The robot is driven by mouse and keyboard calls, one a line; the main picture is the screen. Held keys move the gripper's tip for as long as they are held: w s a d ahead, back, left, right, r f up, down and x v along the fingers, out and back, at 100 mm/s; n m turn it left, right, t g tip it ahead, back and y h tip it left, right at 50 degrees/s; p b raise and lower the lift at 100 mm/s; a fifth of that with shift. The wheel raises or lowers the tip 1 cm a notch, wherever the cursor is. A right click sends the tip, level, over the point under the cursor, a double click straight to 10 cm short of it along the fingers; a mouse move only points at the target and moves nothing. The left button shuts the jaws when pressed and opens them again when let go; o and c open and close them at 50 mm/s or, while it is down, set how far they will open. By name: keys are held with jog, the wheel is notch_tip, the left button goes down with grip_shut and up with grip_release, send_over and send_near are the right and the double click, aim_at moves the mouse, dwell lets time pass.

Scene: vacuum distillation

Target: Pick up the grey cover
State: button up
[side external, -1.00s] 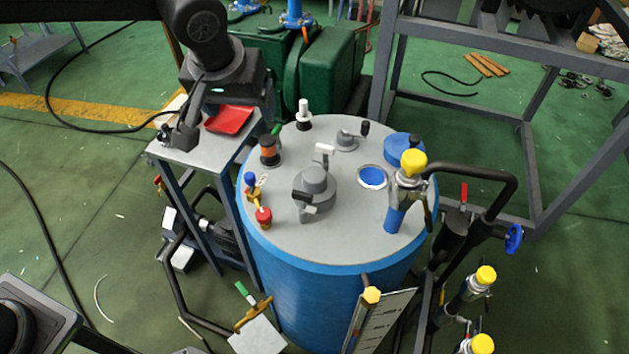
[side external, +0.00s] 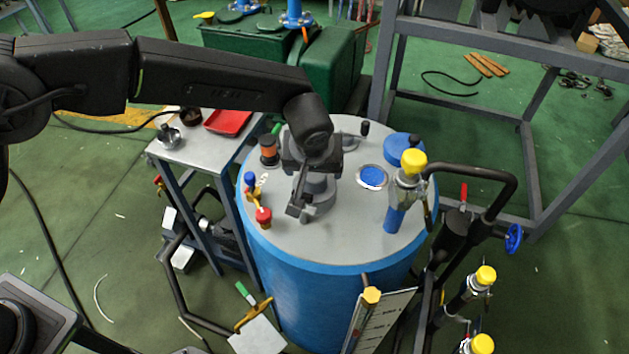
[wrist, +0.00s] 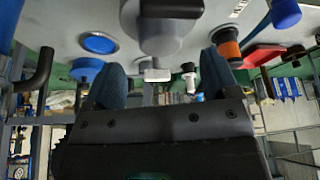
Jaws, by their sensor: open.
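The grey cover (side external: 318,205), a grey cylindrical piece with a raised top, sits on the flat grey top of the blue tank (side external: 320,245). My gripper (side external: 302,188) is right at the cover and hides much of it in the side view. In the wrist view my gripper (wrist: 161,78) shows two dark fingers standing apart. The fingers look open and empty; whether one touches the cover cannot be told.
Around the cover stand an orange-and-black fitting (side external: 268,150), a red-capped valve (side external: 264,217), a blue-lined port (side external: 372,177), a blue cap (side external: 402,146) and a yellow-topped fitting (side external: 413,162). A side table (side external: 190,150) holds a red tray (side external: 228,122).

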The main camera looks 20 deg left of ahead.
aim_at(314, 175)
jog(key=shift+x, duration=2.7)
jog(key=shift+c, duration=0.4)
jog(key=c, duration=1)
